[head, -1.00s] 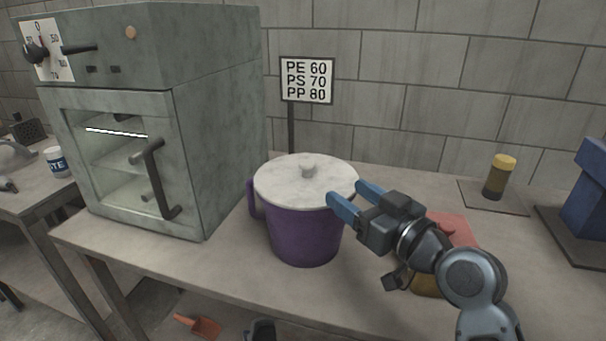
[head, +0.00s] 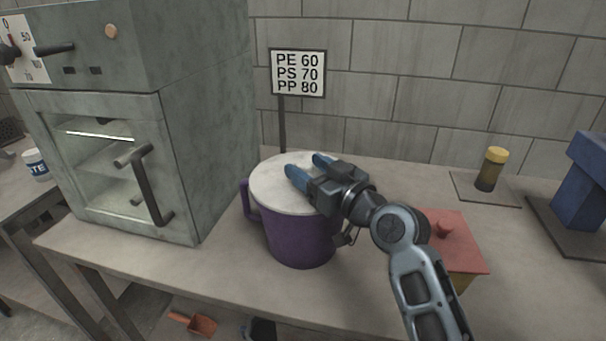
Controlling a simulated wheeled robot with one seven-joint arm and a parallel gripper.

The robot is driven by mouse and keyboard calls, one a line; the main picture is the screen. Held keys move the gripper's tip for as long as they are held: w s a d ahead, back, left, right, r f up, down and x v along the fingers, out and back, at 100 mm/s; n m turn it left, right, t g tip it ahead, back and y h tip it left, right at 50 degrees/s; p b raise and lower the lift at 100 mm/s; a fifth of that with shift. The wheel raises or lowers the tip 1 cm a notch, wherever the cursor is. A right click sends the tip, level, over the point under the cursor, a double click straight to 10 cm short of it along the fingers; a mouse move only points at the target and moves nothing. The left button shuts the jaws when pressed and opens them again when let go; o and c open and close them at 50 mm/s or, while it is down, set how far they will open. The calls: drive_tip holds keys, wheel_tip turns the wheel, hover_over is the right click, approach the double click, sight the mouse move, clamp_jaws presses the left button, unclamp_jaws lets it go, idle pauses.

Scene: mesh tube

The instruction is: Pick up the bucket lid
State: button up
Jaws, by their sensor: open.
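A purple bucket (head: 298,238) stands upright on the table, with its handle on the left. Its round whitish lid (head: 273,186) lies on top. My gripper (head: 306,165) is open over the lid, with its blue fingers reaching in from the right. I cannot tell whether the fingers touch the lid or the knob.
A grey-green oven (head: 205,130) with a handled door stands close on the left. A sign (head: 298,73) on a post is behind the bucket. A red-lidded box (head: 455,240) is right of the bucket, near my arm. A yellow-capped jar (head: 491,169) stands farther right.

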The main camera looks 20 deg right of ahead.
drive_tip(key=shift+w, duration=0.15)
clamp_jaws()
idle(0.5)
